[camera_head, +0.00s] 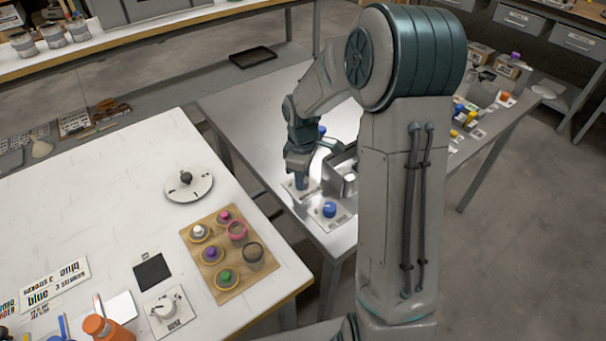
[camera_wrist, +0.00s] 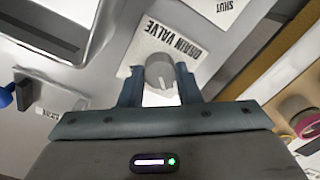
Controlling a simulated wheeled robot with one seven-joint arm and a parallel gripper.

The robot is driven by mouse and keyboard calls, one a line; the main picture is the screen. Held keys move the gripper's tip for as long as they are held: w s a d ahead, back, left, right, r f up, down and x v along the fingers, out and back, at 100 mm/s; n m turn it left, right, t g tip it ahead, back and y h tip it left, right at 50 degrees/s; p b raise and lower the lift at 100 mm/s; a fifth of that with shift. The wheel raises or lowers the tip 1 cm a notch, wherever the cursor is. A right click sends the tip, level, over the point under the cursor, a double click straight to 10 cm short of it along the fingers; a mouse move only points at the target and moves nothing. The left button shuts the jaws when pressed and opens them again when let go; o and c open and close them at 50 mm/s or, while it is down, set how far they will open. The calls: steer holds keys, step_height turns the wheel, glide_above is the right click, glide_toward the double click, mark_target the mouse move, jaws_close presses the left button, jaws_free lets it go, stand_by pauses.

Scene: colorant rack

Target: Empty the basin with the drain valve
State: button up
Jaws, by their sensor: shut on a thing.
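The drain valve is a grey round knob (camera_wrist: 160,70) with a pale pointer line, on a white plate (camera_wrist: 190,40) lettered DRAIN VALVE in the wrist view. My gripper (camera_wrist: 158,88) has one finger on each side of the knob and is shut on it. In the head view my gripper (camera_head: 301,183) points down at the near end of the metal table, hiding the knob. A label reading SHUT (camera_wrist: 228,8) lies beyond the plate. The metal basin (camera_head: 335,180) stands just right of my gripper, partly behind my arm; its rim (camera_wrist: 93,40) shows at upper left in the wrist view. Its contents cannot be made out.
A blue knob on a plate (camera_head: 329,209) sits close to my gripper on the metal table (camera_head: 240,110). The white table (camera_head: 110,200) at left holds a wooden rack (camera_head: 203,270) of several colorant jars. Several colored items stand at the metal table's far right.

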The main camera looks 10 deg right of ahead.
steer(key=shift+w+r, duration=0.1)
steer(key=o, duration=1)
steer(key=shift+c, duration=0.2)
step_height(320, 180, up, 14)
steer(key=shift+p, duration=0.35)
steer(key=s+r+m+t+p, duration=0.2)
steer(key=s+m, duration=0.9)
steer(key=s, duration=1)
steer(key=shift+s+r+m+t+p, duration=0.3)
steer(key=shift+r+t, duration=0.1)
steer(key=shift+r, duration=0.3)
